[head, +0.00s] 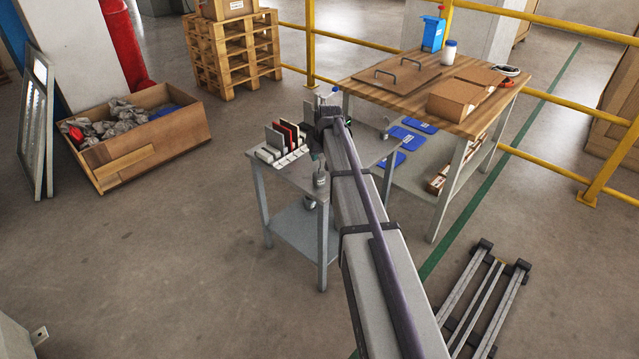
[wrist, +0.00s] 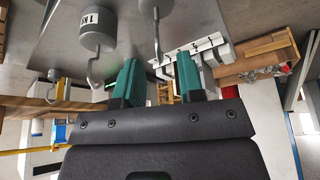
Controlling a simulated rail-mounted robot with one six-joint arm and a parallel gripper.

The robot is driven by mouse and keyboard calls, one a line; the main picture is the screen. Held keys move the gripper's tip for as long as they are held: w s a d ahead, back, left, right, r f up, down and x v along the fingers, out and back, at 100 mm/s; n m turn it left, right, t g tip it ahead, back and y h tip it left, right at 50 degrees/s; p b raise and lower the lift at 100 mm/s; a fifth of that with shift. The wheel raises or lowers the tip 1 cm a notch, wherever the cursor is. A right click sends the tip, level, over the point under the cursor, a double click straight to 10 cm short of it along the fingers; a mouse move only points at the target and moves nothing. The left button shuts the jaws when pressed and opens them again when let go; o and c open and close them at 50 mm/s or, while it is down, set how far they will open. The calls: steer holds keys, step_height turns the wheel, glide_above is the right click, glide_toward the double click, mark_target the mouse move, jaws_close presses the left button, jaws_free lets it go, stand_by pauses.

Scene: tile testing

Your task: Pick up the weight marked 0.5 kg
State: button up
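In the wrist view my gripper (wrist: 157,60) has its two green fingers apart. The thin metal hook of a grey weight (wrist: 149,8) rises in the gap between them, and I cannot tell whether either finger touches it. The weight's body is partly cut off by the top edge and shows no readable mark. To its left is a bigger grey hooked weight (wrist: 97,22) with a label that seems to read 1 kg. Another hooked weight (wrist: 58,92) is further left. No 0.5 kg mark is readable. In the head view a small grey weight (head: 320,180) stands near the table's front corner.
The grey metal table (head: 365,150) bears a rack of tile samples (head: 283,150) left of my arm. A wooden-topped bench (head: 365,88) with boxes stands behind to the right. An open crate of rubble (head: 150,150) is on the floor at left. My arm hides part of the table.

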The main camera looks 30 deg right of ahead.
mark_target(318, 173)
steer(key=b+x, duration=0.3)
steer(key=x, duration=0.2)
steer(key=shift+f+b, duration=0.1)
steer(key=shift+b, duration=0.3)
steer(key=shift+r, duration=0.25)
jaws_close()
stand_by(0.5)
